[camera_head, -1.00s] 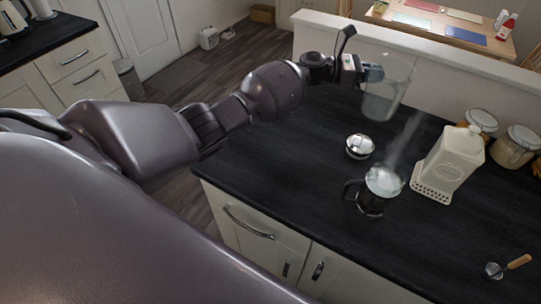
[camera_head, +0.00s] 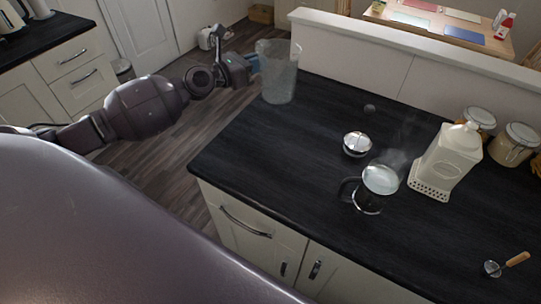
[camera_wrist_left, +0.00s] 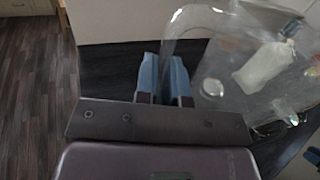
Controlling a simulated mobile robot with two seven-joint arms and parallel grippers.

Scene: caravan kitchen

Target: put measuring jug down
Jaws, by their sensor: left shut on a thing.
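The clear measuring jug (camera_head: 279,72) is upright at the far left corner of the dark worktop (camera_head: 262,150) in the head view. My left gripper (camera_head: 254,64) is shut on its handle from the left. In the left wrist view the jug (camera_wrist_left: 205,40) is transparent, and the blue fingers of the gripper (camera_wrist_left: 164,78) close at its handle. I cannot tell whether the jug's base touches the worktop.
A low white wall (camera_head: 400,60) runs behind. The worktop's front left is clear.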

